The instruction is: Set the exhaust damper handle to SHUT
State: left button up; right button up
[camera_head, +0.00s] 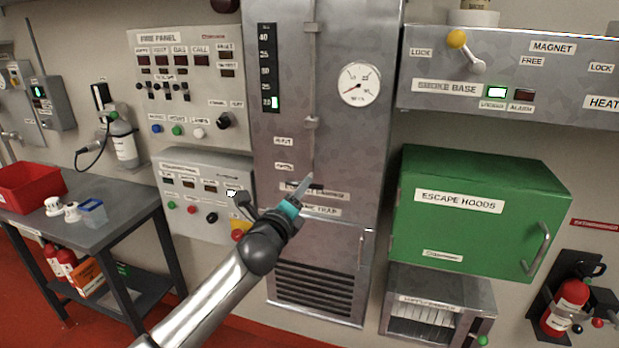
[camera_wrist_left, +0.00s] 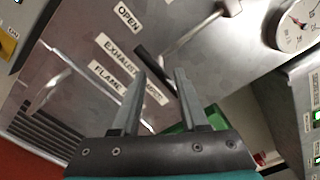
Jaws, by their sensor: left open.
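The exhaust damper handle appears to be a dark bar (camera_wrist_left: 152,66) at the lower end of a pale metal rod (camera_wrist_left: 195,33). It partly covers the EXHAUST DAMPER label and lies near the OPEN label (camera_wrist_left: 127,18). In the head view the rod (camera_head: 313,90) runs upright on the grey panel, and the upper label, probably SHUT (camera_head: 284,141), is above the OPEN label (camera_head: 284,167). My left gripper (camera_head: 303,187) is open in front of the bar. Its fingertips (camera_wrist_left: 160,72) are close to the bar; contact is not clear. My right gripper is not in view.
A green escape hoods box (camera_head: 455,235) juts out to the right of the damper panel. A control box (camera_head: 205,165) with buttons is on the left. A dark bench (camera_head: 125,215) with a red bin (camera_head: 30,178) stands farther left. A gauge (camera_head: 360,85) is at upper right.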

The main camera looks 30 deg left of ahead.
aim_at(312, 173)
pick_arm(q)
jog(key=shift+x, duration=3.65)
grip_shut()
